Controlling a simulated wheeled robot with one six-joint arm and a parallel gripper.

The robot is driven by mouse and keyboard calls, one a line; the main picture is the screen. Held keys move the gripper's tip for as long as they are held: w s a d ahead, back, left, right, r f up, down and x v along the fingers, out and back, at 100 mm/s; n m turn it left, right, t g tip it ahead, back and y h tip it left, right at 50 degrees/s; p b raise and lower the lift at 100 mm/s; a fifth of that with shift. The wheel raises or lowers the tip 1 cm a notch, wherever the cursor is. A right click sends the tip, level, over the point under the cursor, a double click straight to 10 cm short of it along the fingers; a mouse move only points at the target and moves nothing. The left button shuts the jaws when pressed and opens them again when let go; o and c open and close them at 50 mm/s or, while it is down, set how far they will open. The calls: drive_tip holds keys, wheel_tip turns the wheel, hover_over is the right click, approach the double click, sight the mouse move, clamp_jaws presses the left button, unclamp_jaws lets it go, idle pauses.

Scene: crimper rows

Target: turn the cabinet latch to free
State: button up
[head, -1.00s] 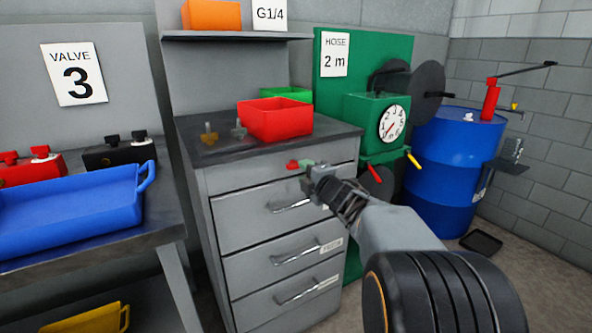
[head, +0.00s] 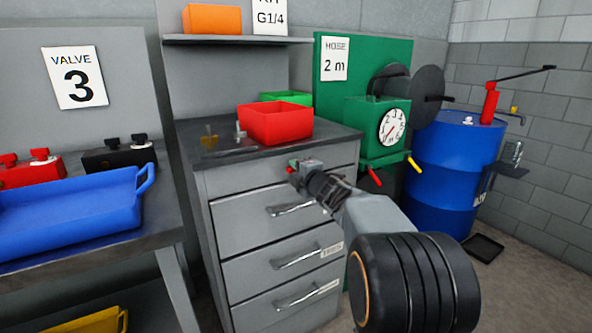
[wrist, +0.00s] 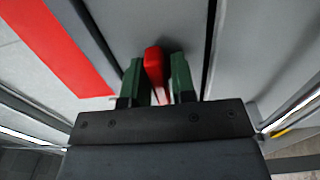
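The red latch handle (wrist: 154,66) is on the front of the grey cabinet (head: 238,182), near its top edge. In the head view a small red part of the latch (head: 292,162) shows at my gripper (head: 295,167); the rest is hidden. In the wrist view my gripper (wrist: 158,80) has its two green fingers on either side of the handle. The handle is close to the left finger, and a narrow gap shows at the right finger. The fingers look open around it, not clamped.
A red bin (head: 275,124) and small brass and grey fittings stand on the cabinet top. Drawer handles (head: 291,209) stick out below the latch. A green hose unit (head: 375,125) and a blue drum (head: 450,165) stand to the right. A table with a blue tray (head: 70,215) stands left.

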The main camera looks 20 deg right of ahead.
clamp_jaws()
drive_tip(key=shift+r+m+p, duration=0.1)
drive_tip(key=shift+m+p, duration=0.2)
drive_tip(key=shift+p, duration=0.1)
drive_tip(key=shift+m+p, duration=0.85)
drive_tip(key=shift+m, duration=0.25)
drive_tip(key=m+p, duration=0.3)
drive_tip(key=m, duration=0.1)
drive_tip(key=shift+m, duration=0.3)
drive_tip(key=m+p, duration=0.4)
drive_tip(key=m, duration=0.1)
drive_tip(key=m+p, duration=0.2)
drive_tip(key=m, duration=0.3)
drive_tip(key=shift+p, duration=0.3)
drive_tip(key=shift+m, duration=0.3)
